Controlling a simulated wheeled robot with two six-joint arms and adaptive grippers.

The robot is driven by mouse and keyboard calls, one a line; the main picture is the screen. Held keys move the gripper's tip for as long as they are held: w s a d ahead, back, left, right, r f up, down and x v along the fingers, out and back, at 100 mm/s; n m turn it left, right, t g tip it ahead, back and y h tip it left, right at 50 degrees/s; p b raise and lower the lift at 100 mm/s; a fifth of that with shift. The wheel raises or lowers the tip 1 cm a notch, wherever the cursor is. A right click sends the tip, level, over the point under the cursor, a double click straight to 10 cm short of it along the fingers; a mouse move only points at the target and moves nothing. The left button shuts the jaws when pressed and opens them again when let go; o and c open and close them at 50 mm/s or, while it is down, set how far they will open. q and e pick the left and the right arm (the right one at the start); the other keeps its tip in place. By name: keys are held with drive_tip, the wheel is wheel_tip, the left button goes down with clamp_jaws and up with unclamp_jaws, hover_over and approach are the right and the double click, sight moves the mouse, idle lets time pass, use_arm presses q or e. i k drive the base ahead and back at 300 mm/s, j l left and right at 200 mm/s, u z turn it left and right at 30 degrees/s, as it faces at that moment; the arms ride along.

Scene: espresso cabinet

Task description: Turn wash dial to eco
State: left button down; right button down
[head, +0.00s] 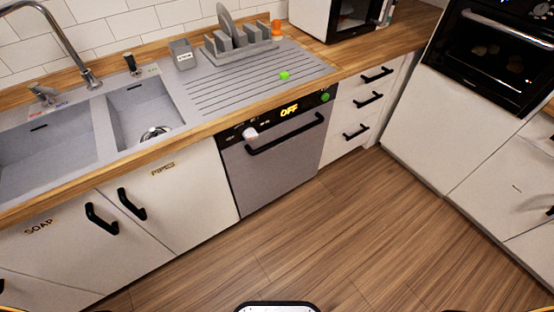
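The grey dishwasher (275,165) stands under the counter in the middle of the head view, with its door shut. Its black top panel carries a white wash dial (250,133) at the left. A lit display (289,111) on the panel reads OFF. A green round button (325,97) is at the panel's right end. The small markings around the dial are too small to read. A black bar handle (285,134) runs across the door below the panel. Neither of my grippers shows; only slivers of my own body are at the bottom edge.
A double sink (145,112) with a tap is at the left, above white cupboards (165,205) labelled SOAP and PIPES. A dish rack (240,40) and a green item (284,75) are on the drainer. Drawers (350,118) stand right of the dishwasher. The wooden floor (330,235) is clear.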

sight(249, 133)
drive_tip(key=l+u, duration=0.1)
drive_tip(key=u, duration=0.3)
drive_tip(key=l+u, duration=0.15)
drive_tip(key=u, duration=0.25)
drive_tip(key=l+u, duration=0.15)
drive_tip(key=u, duration=0.2)
drive_tip(key=l+u, duration=0.1)
drive_tip(key=u, duration=0.3)
